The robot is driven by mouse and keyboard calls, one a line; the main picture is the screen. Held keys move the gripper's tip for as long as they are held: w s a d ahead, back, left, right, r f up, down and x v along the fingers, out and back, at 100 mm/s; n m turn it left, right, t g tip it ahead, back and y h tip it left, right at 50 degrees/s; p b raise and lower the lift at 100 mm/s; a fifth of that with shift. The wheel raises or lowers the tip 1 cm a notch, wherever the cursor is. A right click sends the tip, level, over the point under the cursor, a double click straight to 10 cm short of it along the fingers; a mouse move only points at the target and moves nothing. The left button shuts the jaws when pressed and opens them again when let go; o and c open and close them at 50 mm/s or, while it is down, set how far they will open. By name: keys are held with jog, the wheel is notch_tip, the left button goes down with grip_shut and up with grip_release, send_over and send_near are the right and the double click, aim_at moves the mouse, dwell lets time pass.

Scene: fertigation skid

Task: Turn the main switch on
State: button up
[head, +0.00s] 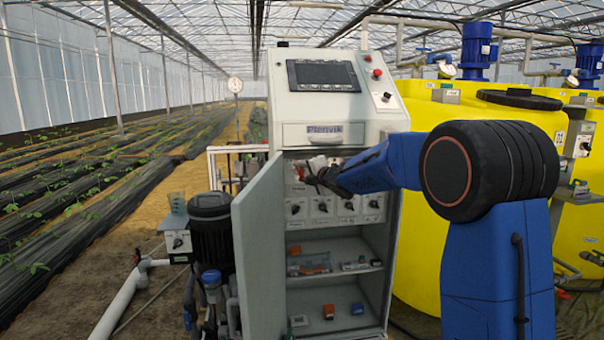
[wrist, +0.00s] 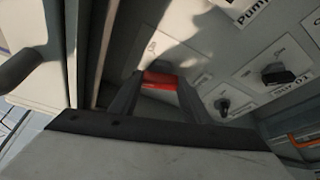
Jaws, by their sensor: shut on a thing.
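The main switch, a red handle (wrist: 160,78), shows in the wrist view against the grey panel inside the cabinet. My gripper (head: 314,178) reaches through the open front of the control cabinet (head: 302,107) in the head view. In the wrist view its two dark fingers are on either side of the red handle, shut on it. The fingers hide part of the handle and its plate, so I cannot read the switch position. In the head view my gripper and arm mostly cover the switch.
The cabinet door (head: 260,258) stands open left of my gripper. Black knobs (wrist: 275,73) sit close by on the panel. Shelves below hold small parts, including an orange block (head: 328,311). A yellow tank (head: 425,130) stands at the right.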

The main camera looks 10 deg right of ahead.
jog(key=m, duration=0.2)
jog(key=m+t+y, duration=0.1)
jog(key=m, duration=0.1)
jog(key=m+t, duration=0.1)
jog(key=m, duration=0.1)
jog(key=shift+f, duration=0.35)
jog(key=m+t, duration=0.1)
jog(key=m, duration=0.2)
jog(key=m+t+h, duration=0.1)
jog(key=m, duration=0.3)
jog(key=shift+a+f+t, duration=0.1)
jog(key=shift+f+t, duration=0.05)
jog(key=shift+t, duration=0.25)
jog(key=shift+m, duration=0.3)
jog(key=o, duration=1)
jog(key=shift+o, duration=0.2)
jog(key=shift+s, duration=0.1)
jog(key=v, duration=1.7)
jog(key=shift+f, duration=0.2)
